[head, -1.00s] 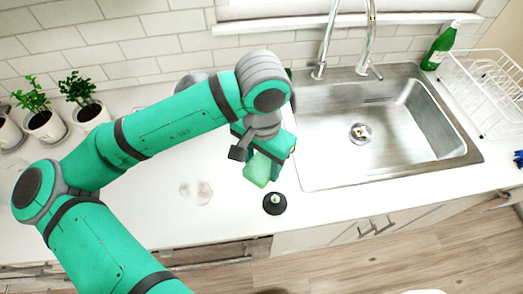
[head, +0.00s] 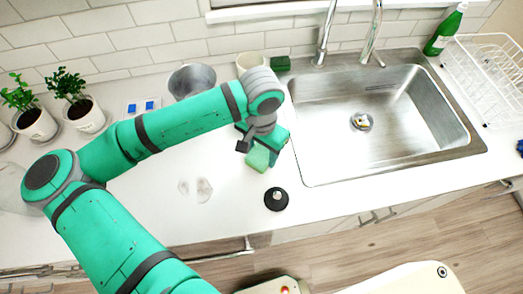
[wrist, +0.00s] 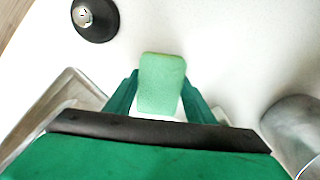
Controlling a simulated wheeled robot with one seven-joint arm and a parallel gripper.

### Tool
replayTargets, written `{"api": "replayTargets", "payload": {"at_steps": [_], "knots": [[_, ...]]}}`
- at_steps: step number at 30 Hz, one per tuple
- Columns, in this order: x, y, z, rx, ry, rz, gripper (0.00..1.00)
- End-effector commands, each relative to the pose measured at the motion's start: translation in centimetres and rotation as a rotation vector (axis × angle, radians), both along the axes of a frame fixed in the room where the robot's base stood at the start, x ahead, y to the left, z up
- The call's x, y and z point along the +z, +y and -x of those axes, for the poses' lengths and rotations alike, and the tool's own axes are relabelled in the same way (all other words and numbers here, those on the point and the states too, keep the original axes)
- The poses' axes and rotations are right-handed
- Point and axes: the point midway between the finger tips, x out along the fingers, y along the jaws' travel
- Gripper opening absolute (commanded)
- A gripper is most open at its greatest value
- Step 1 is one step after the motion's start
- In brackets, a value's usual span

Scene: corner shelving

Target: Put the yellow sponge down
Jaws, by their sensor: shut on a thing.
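The sponge in my gripper looks pale green rather than clearly yellow. In the head view the sponge (head: 257,158) is at the left of the sink, over the white counter (head: 225,215). In the wrist view the sponge (wrist: 161,82) is upright between the two green fingers. My gripper (head: 264,147) is shut on it; its fingers also show in the wrist view (wrist: 160,95). I cannot tell whether the sponge touches the counter.
A black round stopper-like piece (head: 276,199) lies just in front of the sponge. The steel sink (head: 330,165) is to the right. A metal pot (head: 192,80), a cream cup (head: 250,62) and a dark green block (head: 280,63) stand behind.

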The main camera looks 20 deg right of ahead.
Motion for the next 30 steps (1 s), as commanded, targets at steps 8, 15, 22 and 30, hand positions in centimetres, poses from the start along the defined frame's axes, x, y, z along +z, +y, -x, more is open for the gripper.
{"api": "replayTargets", "payload": {"at_steps": [8, 15, 22, 30], "knots": [[-0.2, 0.2, 0.0, 0.005, 0.001, 0.001, 0.25], [-0.3, 0.2, 0.0, 0.005, 0.001, -0.001, 0.68], [0.0, 0.2, -0.1, 0.005, -0.001, -0.001, 0.68], [3.8, 0.2, -0.1, 0.006, -0.003, 0.000, 0.68]]}}
